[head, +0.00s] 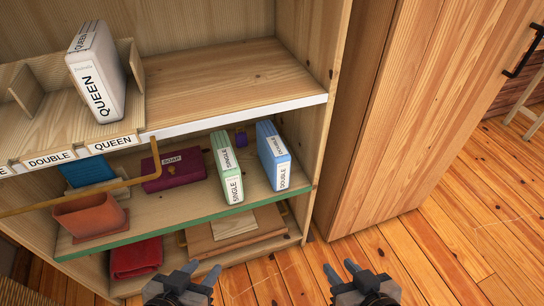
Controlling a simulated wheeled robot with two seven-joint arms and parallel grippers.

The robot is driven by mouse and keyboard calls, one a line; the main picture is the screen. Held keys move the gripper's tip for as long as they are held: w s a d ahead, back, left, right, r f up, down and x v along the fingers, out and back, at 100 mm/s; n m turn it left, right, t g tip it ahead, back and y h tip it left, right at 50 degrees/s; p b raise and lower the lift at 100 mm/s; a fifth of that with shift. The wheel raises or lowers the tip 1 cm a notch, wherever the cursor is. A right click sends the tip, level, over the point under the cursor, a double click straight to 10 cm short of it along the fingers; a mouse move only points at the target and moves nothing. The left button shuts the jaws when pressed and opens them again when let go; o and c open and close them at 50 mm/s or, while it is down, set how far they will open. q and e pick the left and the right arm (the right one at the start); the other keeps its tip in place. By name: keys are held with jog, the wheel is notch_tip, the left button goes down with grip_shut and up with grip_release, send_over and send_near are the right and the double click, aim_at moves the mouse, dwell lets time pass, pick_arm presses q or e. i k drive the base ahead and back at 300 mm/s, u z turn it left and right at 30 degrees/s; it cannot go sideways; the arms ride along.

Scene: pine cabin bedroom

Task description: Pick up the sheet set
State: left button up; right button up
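A white sheet set labelled QUEEN (98,75) stands upright on the upper shelf at the left. A green and white sheet set labelled SINGLE (226,168) and a blue one labelled DOUBLE (275,155) stand upright on the middle shelf. The task does not say which set is meant. My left gripper (202,270) is open and empty at the bottom, in front of the lowest shelf. My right gripper (339,266) is open and empty, over the floor to the right of the shelf unit. Neither touches a sheet set.
A wooden divider tray (60,133) with size labels sits on the upper shelf. A brass-coloured rail (80,196) crosses before the middle shelf, near an orange pot (90,217) and a maroon SOAP box (174,170). A wooden door (430,110) stands right. The upper shelf's right half is clear.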

aim_at(274, 155)
jog(key=z, duration=0.25)
jog(key=k, duration=0.55)
jog(key=u, duration=1.45)
jog(key=i, duration=0.5)
jog(key=z, duration=0.05)
